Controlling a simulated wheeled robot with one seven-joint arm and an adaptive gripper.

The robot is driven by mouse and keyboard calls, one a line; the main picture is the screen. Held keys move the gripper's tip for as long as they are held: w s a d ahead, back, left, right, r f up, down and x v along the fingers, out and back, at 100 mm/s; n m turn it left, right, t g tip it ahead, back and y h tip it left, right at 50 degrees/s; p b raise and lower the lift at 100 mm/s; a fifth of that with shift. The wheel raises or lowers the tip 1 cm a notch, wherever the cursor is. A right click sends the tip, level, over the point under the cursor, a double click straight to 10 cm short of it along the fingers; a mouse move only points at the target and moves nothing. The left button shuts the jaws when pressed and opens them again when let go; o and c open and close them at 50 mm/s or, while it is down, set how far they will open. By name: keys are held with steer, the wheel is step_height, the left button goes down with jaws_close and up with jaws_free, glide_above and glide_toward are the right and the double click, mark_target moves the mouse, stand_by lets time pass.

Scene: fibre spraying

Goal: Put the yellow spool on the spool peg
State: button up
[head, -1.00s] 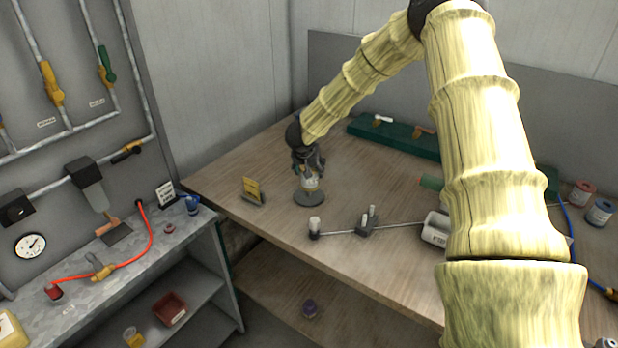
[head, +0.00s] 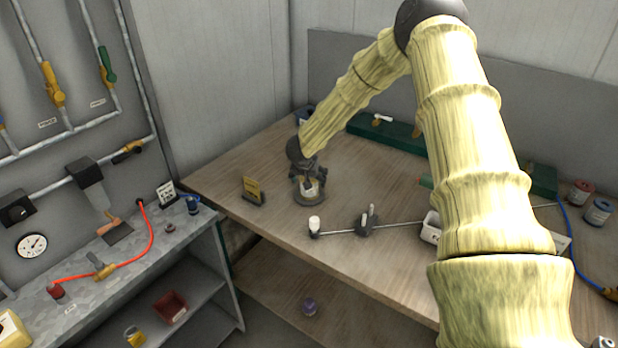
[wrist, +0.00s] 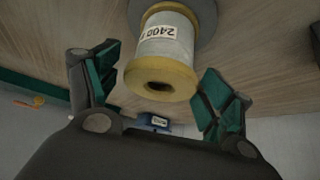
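The yellow spool (wrist: 160,83) has yellow flanges and a white labelled winding. In the wrist view it lies between my spread fingers, its bored end toward the camera. The grey round base of the spool peg (wrist: 205,15) shows just beyond its far end. In the head view the spool (head: 312,187) stands upright over the peg base (head: 310,199), seemingly resting on it. The peg's shaft is hidden. My gripper (wrist: 160,80) is open, with gaps visible between its green-padded fingers and the spool. It also shows above the spool in the head view (head: 308,176).
A small yellow sign (head: 252,190) stands left of the peg. A green rail (head: 395,138) runs along the back. Red (head: 579,193) and blue (head: 598,211) spools stand at right. Bare tabletop surrounds the peg.

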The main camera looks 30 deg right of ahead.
steer(key=shift+r, duration=0.15)
steer(key=b+v, duration=0.2)
steer(key=v, duration=1)
stand_by(0.3)
stand_by(0.4)
